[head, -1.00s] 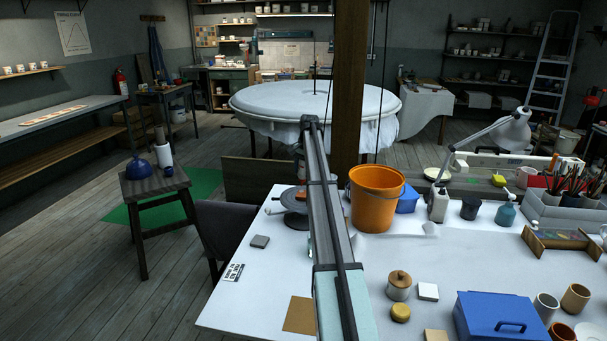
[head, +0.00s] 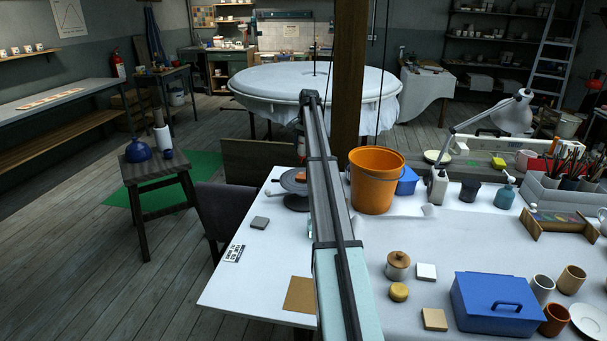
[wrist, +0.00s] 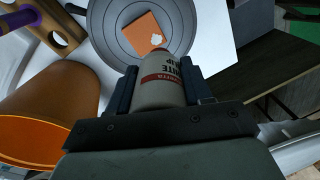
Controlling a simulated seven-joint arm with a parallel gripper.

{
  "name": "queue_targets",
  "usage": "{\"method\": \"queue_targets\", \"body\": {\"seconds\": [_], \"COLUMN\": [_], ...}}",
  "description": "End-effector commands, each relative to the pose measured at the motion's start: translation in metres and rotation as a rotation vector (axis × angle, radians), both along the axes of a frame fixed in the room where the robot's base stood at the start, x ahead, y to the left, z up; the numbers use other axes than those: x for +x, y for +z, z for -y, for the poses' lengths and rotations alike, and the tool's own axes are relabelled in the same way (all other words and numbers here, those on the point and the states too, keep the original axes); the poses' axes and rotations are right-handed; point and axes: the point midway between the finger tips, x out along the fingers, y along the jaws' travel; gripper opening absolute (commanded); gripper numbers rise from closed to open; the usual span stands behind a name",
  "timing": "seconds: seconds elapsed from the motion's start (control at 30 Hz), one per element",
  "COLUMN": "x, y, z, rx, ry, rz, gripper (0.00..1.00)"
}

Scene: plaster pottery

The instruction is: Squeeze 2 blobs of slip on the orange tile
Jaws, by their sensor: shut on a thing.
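The orange tile (wrist: 140,32) lies on the round grey turntable (wrist: 105,45) in the wrist view. In the head view the tile (head: 301,177) and turntable (head: 293,202) are partly hidden behind my arm. My gripper (wrist: 157,80) is shut on a pale bottle (wrist: 155,95) with a red band and dark lettering, its top toward the tile. A small white spot (wrist: 156,40) shows at the tile's edge near the bottle's top; I cannot tell whether it is slip or the nozzle. The fingers are hidden in the head view.
An orange bucket (head: 374,185) stands right of the turntable; it fills the left of the wrist view (wrist: 55,105). A grey block (head: 260,223) and a brown square (head: 300,295) lie on the white table (head: 245,275). A chair (head: 227,210) stands to the left.

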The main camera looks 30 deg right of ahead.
Motion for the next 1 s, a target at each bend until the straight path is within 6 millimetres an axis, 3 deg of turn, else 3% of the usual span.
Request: {"method": "queue_targets", "body": {"seconds": [0.17,0.43,1.0], "x": [-0.007,-0.039,-0.04], "y": [-0.003,-0.017,-0.035], "z": [-0.001,-0.003,-0.002], "rx": [0.0,-0.002,-0.001], "ry": [-0.001,-0.001,0.0], "rz": [0.0,0.001,0.0], "gripper": [0.41,0.41,0.41]}}
